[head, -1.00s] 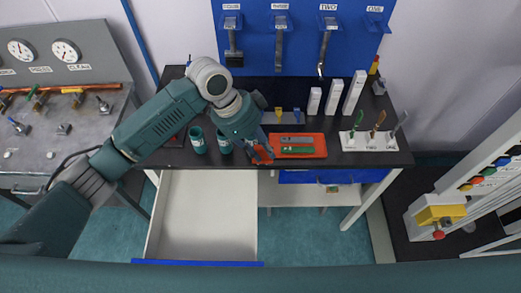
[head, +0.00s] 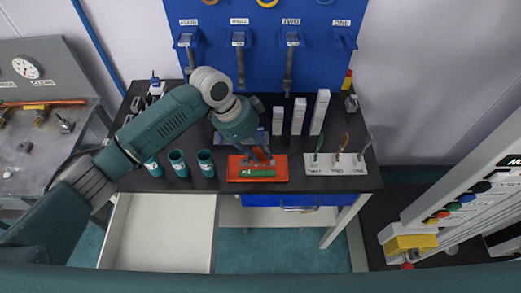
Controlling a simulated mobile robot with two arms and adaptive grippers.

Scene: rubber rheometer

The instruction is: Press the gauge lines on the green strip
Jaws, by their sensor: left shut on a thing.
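The green strip (head: 258,174) lies flat along the near side of the orange tray (head: 234,174) on the black bench. My left gripper (head: 263,158) points down over the far part of the tray, just behind the strip. It is shut on the grey bar that lies behind the strip; the fingers hide most of this bar. I cannot tell whether the bar is lifted off the tray. No gauge lines can be made out on the strip at this size. My right gripper is not in view.
Several teal cups (head: 179,163) stand left of the tray. A white holder (head: 335,164) with upright coloured pieces stands to its right, and white blocks (head: 298,116) behind. An open white drawer (head: 160,231) juts out at front left. The blue hook board (head: 262,60) rises behind.

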